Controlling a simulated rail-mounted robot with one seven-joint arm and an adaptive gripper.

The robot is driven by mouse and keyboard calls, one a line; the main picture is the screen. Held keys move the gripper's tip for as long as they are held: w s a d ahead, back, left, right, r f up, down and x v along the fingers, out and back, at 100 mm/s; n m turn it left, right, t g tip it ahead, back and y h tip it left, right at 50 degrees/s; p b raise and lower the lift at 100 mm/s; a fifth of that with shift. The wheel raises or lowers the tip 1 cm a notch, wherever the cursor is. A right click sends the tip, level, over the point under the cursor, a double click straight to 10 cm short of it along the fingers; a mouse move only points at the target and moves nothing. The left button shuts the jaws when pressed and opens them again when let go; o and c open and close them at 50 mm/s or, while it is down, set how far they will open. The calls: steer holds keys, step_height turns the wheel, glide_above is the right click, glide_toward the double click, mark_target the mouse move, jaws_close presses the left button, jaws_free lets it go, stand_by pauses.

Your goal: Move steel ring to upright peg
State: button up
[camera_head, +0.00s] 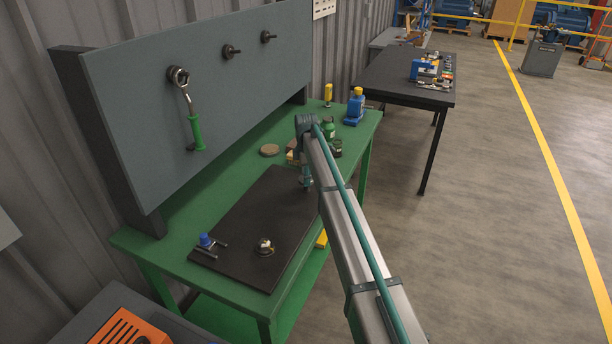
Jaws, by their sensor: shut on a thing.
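My gripper (306,183) points down over the far right part of the black mat (240,217), partly hidden by my arm. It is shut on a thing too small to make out. A small round dark piece with a pale, shiny ring-like top (265,246) stands near the front of the mat; I cannot tell whether it is the steel ring or a peg stand. A blue piece with dark rods (207,242) sits at the mat's left corner. I cannot make out the upright peg for certain.
The mat lies on a green bench (180,235) below a grey tool board (150,110). The middle of the mat is clear.

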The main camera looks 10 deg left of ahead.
mark_target(306, 190)
steer(key=shift+f+b, duration=0.6)
steer(key=shift+f, duration=1.3)
stand_by(0.4)
steer(key=o, duration=1.1)
steer(key=shift+o, duration=0.5)
steer(key=shift+o, duration=0.5)
steer(key=shift+r, duration=0.1)
steer(key=shift+r+p, duration=1.75)
steer(key=shift+r, duration=2.7)
